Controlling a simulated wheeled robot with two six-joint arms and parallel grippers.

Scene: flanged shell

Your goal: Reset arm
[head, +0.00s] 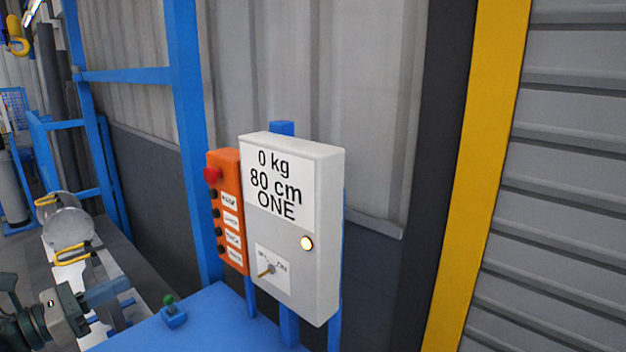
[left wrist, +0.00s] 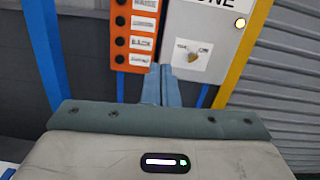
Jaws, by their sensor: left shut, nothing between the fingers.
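My left gripper (head: 130,286) shows at the lower left of the head view, pointing right. Its fingers are shut with nothing between them. In the left wrist view the closed fingertips (left wrist: 161,68) point at the control panels. The light grey control box (head: 322,220) reads "0 kg 80 cm ONE" and has a lit round lamp (head: 306,243) and a rotary switch (head: 266,271). The switch also shows in the left wrist view (left wrist: 193,58). In the head view the gripper is apart from the box. My right gripper is not in view.
An orange button panel (head: 228,210) with a red knob stands left of the box. A green-topped button (head: 171,308) sits on the blue platform (head: 215,315). A grey round metal part (head: 68,225) with yellow handles lies at the left. A yellow post (head: 480,160) stands at the right.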

